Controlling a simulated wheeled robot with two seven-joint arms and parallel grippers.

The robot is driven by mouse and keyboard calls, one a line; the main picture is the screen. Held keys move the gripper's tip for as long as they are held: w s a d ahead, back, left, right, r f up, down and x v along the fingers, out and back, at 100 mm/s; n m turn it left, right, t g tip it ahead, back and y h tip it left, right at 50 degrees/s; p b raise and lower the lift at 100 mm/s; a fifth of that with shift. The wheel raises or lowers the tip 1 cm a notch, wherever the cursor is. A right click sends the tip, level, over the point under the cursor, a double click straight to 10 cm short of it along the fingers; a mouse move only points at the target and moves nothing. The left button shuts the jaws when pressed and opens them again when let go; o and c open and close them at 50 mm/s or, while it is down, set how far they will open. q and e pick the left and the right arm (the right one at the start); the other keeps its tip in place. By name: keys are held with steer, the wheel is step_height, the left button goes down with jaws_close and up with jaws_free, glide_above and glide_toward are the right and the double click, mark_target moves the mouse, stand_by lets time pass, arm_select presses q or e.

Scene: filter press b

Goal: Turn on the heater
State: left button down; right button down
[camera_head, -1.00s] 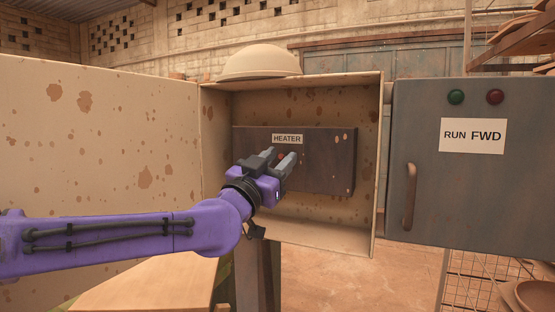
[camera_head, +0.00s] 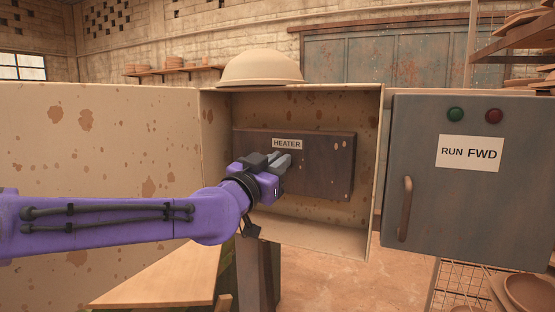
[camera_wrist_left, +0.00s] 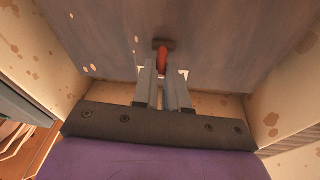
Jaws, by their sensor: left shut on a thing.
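The dark heater panel (camera_head: 325,170) is mounted inside an open beige box, with a HEATER label (camera_head: 287,143) at its upper left. In the left wrist view a red switch handle (camera_wrist_left: 163,58) sticks out from a dark mount on the panel. My left gripper (camera_head: 280,161) reaches into the box from the left, just below the label. In the wrist view its two grey fingers (camera_wrist_left: 161,76) are shut on the red handle. The handle is hidden behind the fingers in the head view. My right gripper is not in view.
The beige box (camera_head: 378,150) has its door (camera_head: 100,160) swung wide open to the left. A hard hat (camera_head: 260,67) sits on top. A grey RUN FWD cabinet (camera_head: 470,205) stands close on the right. A wooden tabletop (camera_head: 165,275) lies below.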

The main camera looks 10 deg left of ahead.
arm_select(q)
steer(key=c, duration=1.2)
jaws_free()
steer(key=shift+o, duration=0.2)
steer(key=shift+s, duration=0.1)
steer(key=v, duration=1)
steer(key=shift+s, duration=0.2)
steer(key=shift+f, duration=0.1)
